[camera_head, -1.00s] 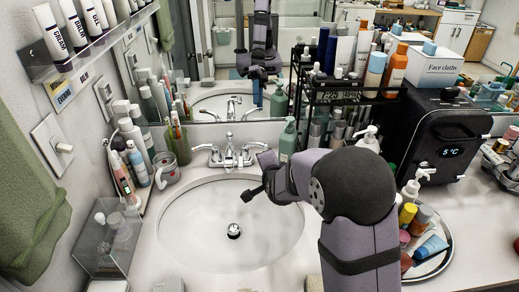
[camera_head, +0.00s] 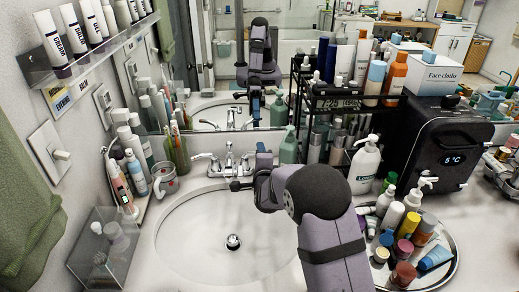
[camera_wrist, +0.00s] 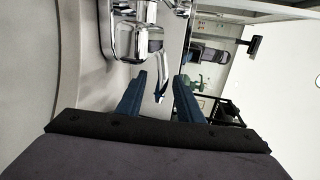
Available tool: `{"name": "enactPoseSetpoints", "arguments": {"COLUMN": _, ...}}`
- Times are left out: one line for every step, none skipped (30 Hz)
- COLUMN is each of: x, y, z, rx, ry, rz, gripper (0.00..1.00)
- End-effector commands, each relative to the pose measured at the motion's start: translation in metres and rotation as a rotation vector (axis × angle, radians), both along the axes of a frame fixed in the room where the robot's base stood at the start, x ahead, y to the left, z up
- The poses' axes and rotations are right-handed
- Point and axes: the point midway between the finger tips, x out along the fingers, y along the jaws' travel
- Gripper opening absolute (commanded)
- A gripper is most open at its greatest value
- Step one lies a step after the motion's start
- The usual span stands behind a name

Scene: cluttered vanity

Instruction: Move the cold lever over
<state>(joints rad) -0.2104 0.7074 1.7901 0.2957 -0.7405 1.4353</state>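The chrome faucet (camera_head: 229,162) stands at the back rim of the sink. Its left lever (camera_head: 203,156) points left. Its right lever, on the side of my gripper, is mostly hidden by my gripper in the head view. In the wrist view that chrome lever (camera_wrist: 164,84) reaches between the two blue fingers of my gripper (camera_wrist: 160,97), with gaps visible on both sides; I cannot tell its depth. My gripper (camera_head: 239,184) is open, just right of the faucet. The frames do not show which lever is cold.
The sink basin (camera_head: 190,225) lies in front, empty. A green pump bottle (camera_head: 288,146) and white pump bottle (camera_head: 365,167) stand right of the faucet. A tray (camera_head: 447,268) of several small bottles is right of my arm. A clear cup (camera_head: 164,180) stands left.

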Motion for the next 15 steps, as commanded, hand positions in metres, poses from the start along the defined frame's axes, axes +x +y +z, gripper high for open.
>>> {"name": "enactPoseSetpoints", "arguments": {"x": 0.006, "y": 0.0, "z": 0.0, "rx": -0.001, "ry": 0.001, "rz": -0.001, "gripper": 0.33}}
{"name": "enactPoseSetpoints", "arguments": {"x": 0.01, "y": 0.0, "z": -0.001, "rx": -0.001, "ry": 0.0, "rz": 0.0, "gripper": 0.33}}
{"name": "enactPoseSetpoints", "arguments": {"x": 0.014, "y": 0.0, "z": -0.002, "rx": -0.001, "ry": 0.0, "rz": 0.0, "gripper": 0.33}}
{"name": "enactPoseSetpoints", "arguments": {"x": 0.017, "y": 0.0, "z": -0.003, "rx": -0.001, "ry": 0.0, "rz": 0.0, "gripper": 0.33}}
{"name": "enactPoseSetpoints", "arguments": {"x": 0.02, "y": 0.0, "z": -0.003, "rx": -0.001, "ry": 0.0, "rz": 0.0, "gripper": 0.33}}
{"name": "enactPoseSetpoints", "arguments": {"x": 0.023, "y": 0.0, "z": -0.004, "rx": -0.001, "ry": 0.001, "rz": 0.0, "gripper": 0.33}}
{"name": "enactPoseSetpoints", "arguments": {"x": 0.026, "y": 0.0, "z": -0.005, "rx": -0.001, "ry": 0.0, "rz": 0.0, "gripper": 0.33}}
{"name": "enactPoseSetpoints", "arguments": {"x": 0.028, "y": 0.0, "z": -0.005, "rx": -0.001, "ry": 0.0, "rz": 0.0, "gripper": 0.33}}
{"name": "enactPoseSetpoints", "arguments": {"x": 0.031, "y": 0.0, "z": -0.006, "rx": -0.001, "ry": 0.0, "rz": 0.0, "gripper": 0.33}}
{"name": "enactPoseSetpoints", "arguments": {"x": 0.032, "y": 0.0, "z": -0.006, "rx": -0.001, "ry": 0.0, "rz": 0.0, "gripper": 0.33}}
{"name": "enactPoseSetpoints", "arguments": {"x": 0.034, "y": 0.0, "z": -0.007, "rx": -0.001, "ry": 0.0, "rz": 0.0, "gripper": 0.33}}
{"name": "enactPoseSetpoints", "arguments": {"x": 0.036, "y": 0.0, "z": -0.007, "rx": -0.001, "ry": 0.0, "rz": 0.0, "gripper": 0.33}}
{"name": "enactPoseSetpoints", "arguments": {"x": 0.037, "y": 0.0, "z": -0.007, "rx": -0.001, "ry": 0.0, "rz": 0.0, "gripper": 0.33}}
{"name": "enactPoseSetpoints", "arguments": {"x": 0.038, "y": 0.0, "z": -0.007, "rx": -0.001, "ry": 0.0, "rz": 0.0, "gripper": 0.33}}
{"name": "enactPoseSetpoints", "arguments": {"x": 0.038, "y": 0.0, "z": -0.008, "rx": -0.001, "ry": 0.001, "rz": 0.0, "gripper": 0.33}}
